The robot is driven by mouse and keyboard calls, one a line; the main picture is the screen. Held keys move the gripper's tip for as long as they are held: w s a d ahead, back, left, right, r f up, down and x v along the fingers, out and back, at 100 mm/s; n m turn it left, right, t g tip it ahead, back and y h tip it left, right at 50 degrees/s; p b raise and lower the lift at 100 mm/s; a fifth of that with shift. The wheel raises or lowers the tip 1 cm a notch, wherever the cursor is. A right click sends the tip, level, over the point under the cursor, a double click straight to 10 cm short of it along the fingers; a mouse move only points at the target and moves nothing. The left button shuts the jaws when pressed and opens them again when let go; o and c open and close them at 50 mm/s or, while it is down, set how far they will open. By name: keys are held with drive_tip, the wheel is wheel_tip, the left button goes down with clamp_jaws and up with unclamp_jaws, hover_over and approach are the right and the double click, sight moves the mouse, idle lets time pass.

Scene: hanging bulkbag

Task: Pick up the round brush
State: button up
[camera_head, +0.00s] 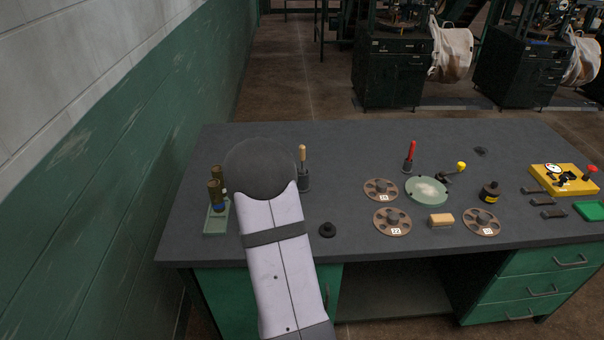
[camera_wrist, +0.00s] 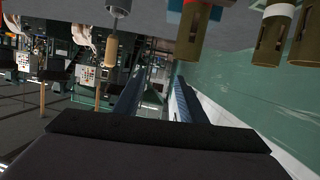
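A light wooden handle (camera_head: 303,154) stands upright in a small grey holder (camera_head: 304,181) on the dark table, just right of my arm. It may be the round brush; no bristles show. In the wrist view, which is upside down, the same wooden handle (camera_wrist: 111,47) hangs from the grey holder (camera_wrist: 118,7) at upper left. My gripper (camera_wrist: 163,78) shows there as two bars with an empty gap between them, so it looks open. The handle is outside the fingers, to their left in that view. My arm hides my gripper in the head view.
Brass cylinders (camera_head: 215,190) stand in a green tray (camera_head: 216,221) at left; they also show in the wrist view (camera_wrist: 271,32). A black ring (camera_head: 327,230) lies right of my arm. Numbered discs (camera_head: 392,221), a red-handled tool (camera_head: 410,152) and a yellow fixture (camera_head: 563,181) stand further right.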

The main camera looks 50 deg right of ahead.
sight(301, 153)
drive_tip(key=s+d+m+h, duration=0.1)
drive_tip(key=d, duration=0.2)
drive_tip(key=s+d+g+h, duration=0.1)
drive_tip(key=s+d, duration=0.1)
drive_tip(key=d, duration=0.1)
drive_tip(key=s+d+m+g+h+b, duration=0.1)
drive_tip(key=s+d+h, duration=0.1)
drive_tip(key=d, duration=0.1)
drive_tip(key=shift+f+m, duration=0.1)
drive_tip(key=shift+m, duration=0.2)
drive_tip(key=f+b, duration=0.3)
drive_tip(key=shift+w+a+t, duration=0.15)
drive_tip(key=shift+w+t, duration=0.1)
drive_tip(key=shift+t, duration=0.15)
drive_tip(key=shift+w+f+b, duration=0.1)
drive_tip(key=shift+f+b, duration=0.35)
drive_tip(key=shift+b, duration=0.2)
drive_tip(key=shift+p+x, duration=1.1)
drive_tip(key=shift+x, duration=2.55)
drive_tip(key=shift+r, duration=0.1)
drive_tip(key=shift+c, duration=0.4)
